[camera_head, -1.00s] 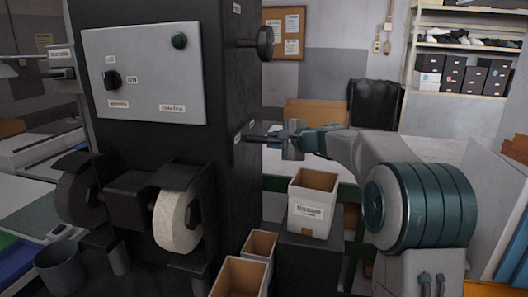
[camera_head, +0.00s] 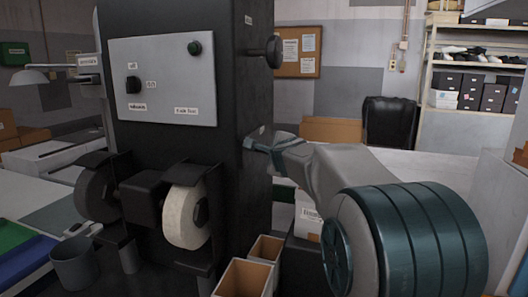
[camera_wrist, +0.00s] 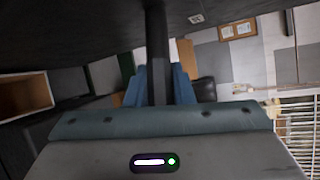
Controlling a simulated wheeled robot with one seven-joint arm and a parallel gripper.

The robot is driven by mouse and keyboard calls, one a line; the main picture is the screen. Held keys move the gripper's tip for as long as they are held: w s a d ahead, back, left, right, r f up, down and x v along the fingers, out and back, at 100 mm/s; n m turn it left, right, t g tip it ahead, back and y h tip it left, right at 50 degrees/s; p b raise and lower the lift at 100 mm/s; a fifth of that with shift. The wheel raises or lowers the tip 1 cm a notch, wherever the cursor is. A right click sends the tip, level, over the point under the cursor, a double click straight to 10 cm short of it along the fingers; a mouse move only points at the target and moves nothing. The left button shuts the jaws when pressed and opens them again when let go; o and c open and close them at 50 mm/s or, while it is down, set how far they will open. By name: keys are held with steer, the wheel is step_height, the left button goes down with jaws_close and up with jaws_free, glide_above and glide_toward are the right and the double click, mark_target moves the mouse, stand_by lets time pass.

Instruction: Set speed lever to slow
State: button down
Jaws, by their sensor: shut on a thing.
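The black machine cabinet (camera_head: 240,95) stands left of centre in the head view. The speed lever, a dark rod (camera_wrist: 156,45), runs down from the cabinet side in the wrist view. My gripper (camera_wrist: 158,75) has its blue fingers on both sides of the rod and is shut on it. In the head view my gripper (camera_head: 262,142) is close against the cabinet's right side and hides most of the lever. The lever's setting cannot be read. Small labels on that side are too blurred to read.
A dark round knob (camera_head: 272,50) sticks out above my gripper. Two grinding wheels, one white (camera_head: 184,218), are on the cabinet front. Open boxes (camera_head: 265,250) stand below, and a labelled white box (camera_head: 308,215) is partly behind my arm. A shelf (camera_head: 470,95) stands at the back right.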

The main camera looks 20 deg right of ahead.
steer(key=shift+f, duration=0.1)
stand_by(0.4)
steer(key=c, duration=1.3)
jaws_free()
steer(key=shift+o, duration=0.2)
steer(key=shift+s+a, duration=0.1)
steer(key=p+v, duration=0.3)
steer(key=v, duration=1.1)
steer(key=shift+a, duration=0.15)
